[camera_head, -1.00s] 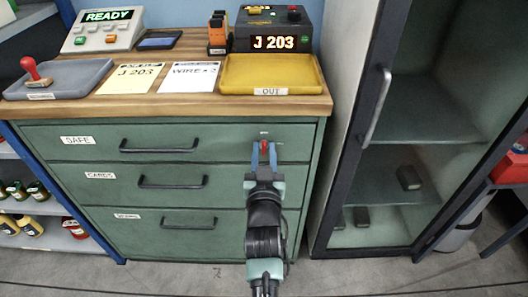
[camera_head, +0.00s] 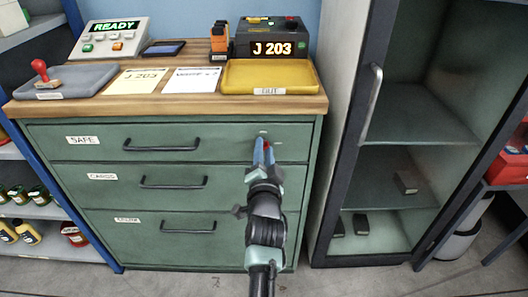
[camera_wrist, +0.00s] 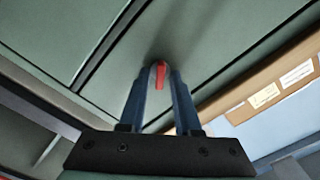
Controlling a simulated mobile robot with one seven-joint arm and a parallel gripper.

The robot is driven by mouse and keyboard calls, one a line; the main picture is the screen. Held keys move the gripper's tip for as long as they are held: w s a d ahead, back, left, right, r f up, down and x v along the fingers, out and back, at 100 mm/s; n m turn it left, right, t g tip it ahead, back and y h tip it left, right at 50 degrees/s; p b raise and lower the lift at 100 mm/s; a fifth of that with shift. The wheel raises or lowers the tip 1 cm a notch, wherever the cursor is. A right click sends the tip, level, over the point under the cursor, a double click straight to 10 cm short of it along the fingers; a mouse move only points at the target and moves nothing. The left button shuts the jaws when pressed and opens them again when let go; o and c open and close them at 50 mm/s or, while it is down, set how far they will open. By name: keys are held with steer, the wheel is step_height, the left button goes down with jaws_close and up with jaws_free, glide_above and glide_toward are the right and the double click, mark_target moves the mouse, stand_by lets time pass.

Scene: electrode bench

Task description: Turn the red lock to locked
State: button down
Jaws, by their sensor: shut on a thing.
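The red lock (camera_head: 265,148) is on the front of the top drawer, labelled SAFE, at its right end. In the wrist view the lock (camera_wrist: 160,76) shows as a narrow red piece standing between my two blue fingers. My gripper (camera_head: 263,152) is at the drawer front with its fingers closed on the lock; it also fills the lower middle of the wrist view (camera_wrist: 160,85). The fingers partly hide the lock in the head view. Small marks sit on the drawer beside the lock, too small to read.
The green drawer cabinet (camera_head: 110,205) has dark bar handles (camera_head: 161,145) left of my gripper. A yellow tray (camera_head: 270,90) labelled OUT stands on the wooden top above the lock. A cabinet with a glass door (camera_head: 390,150) stands close on the right.

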steer(key=m+p, duration=0.1)
steer(key=m, duration=0.5)
steer(key=shift+f+m, duration=0.1)
steer(key=shift+m, duration=0.2)
stand_by(0.5)
steer(key=c, duration=0.9)
jaws_free()
steer(key=shift+s, duration=0.1)
steer(key=shift+s+p, duration=3.65)
steer(key=shift+s, duration=2.7)
